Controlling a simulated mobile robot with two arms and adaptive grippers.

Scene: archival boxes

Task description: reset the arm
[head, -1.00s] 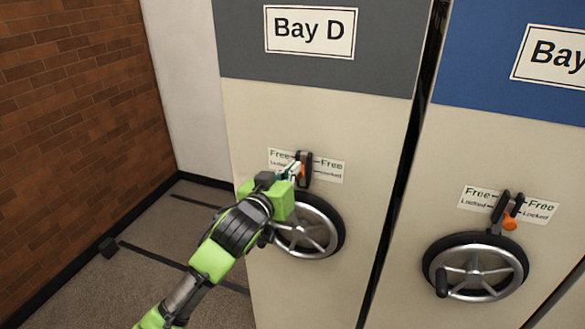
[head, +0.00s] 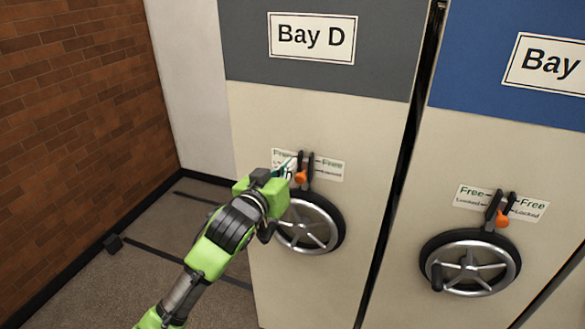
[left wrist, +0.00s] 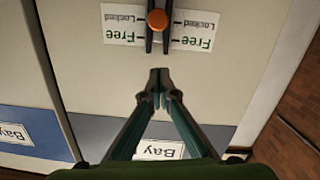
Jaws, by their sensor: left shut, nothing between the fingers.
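My left arm comes in from the lower left in the head view. Its gripper (head: 284,168) is in front of the Bay D cabinet (head: 270,110), just left of the lock lever with an orange knob (head: 301,176). In the left wrist view the gripper (left wrist: 159,76) has its fingertips together with nothing between them. The orange knob (left wrist: 157,18) is beyond the tips and apart from them there. The gripper partly covers the Free/Locked label (head: 328,168) in the head view. My right gripper is not in view.
A spoked handwheel (head: 308,222) sits below the Bay D lever, partly behind my arm. The neighbouring blue-topped bay (head: 500,75) has its own wheel (head: 470,263) and lever (head: 498,212). A brick wall (head: 75,100) stands left, with open carpet (head: 165,270) before it.

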